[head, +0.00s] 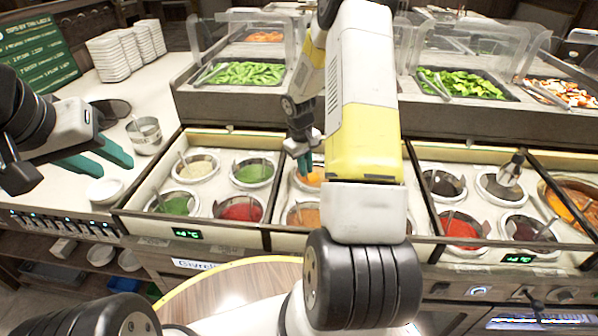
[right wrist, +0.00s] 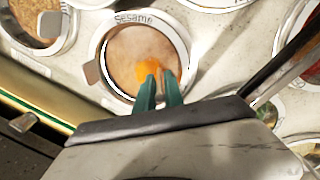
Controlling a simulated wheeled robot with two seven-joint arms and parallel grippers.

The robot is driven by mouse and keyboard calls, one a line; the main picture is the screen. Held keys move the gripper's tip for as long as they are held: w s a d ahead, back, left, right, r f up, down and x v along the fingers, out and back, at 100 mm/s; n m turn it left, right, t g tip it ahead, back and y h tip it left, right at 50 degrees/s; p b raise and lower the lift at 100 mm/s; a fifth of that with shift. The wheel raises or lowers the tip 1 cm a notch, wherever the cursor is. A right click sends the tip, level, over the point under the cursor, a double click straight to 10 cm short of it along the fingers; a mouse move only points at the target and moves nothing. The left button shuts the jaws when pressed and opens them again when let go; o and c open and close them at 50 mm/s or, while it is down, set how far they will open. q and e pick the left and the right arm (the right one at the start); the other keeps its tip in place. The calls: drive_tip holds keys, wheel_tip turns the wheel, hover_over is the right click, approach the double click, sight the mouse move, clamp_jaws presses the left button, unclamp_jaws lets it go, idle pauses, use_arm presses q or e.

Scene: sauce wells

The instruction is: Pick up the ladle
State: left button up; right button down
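Several sauce wells hold thin ladle handles, such as the ladle (head: 183,160) in the pale sauce at the left; I cannot tell which ladle is meant. My right gripper (head: 304,163) reaches down over an orange sauce well (head: 312,178) in the middle. In the right wrist view its green fingertips (right wrist: 159,92) are close together over the well labelled Sesame (right wrist: 135,45). An orange patch (right wrist: 150,70) shows at the tips; I cannot tell whether it is held. A flat grey-brown tab (right wrist: 92,73) sits on that well's left rim. My left gripper (head: 98,160) is open and empty at the left.
A metal pot (head: 144,134) and a white bowl (head: 104,191) stand on the left counter, near my left gripper. Stacked white dishes (head: 126,52) are behind. Glass-guarded salad trays (head: 247,74) line the back. Dark dividers (head: 420,190) separate the well sections.

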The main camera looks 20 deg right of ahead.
wheel_tip(320, 180, up, 10)
drive_tip(key=shift+r, duration=0.1)
idle(0.6)
drive_tip(key=shift+d, duration=0.15)
drive_tip(key=shift+f, duration=4.05)
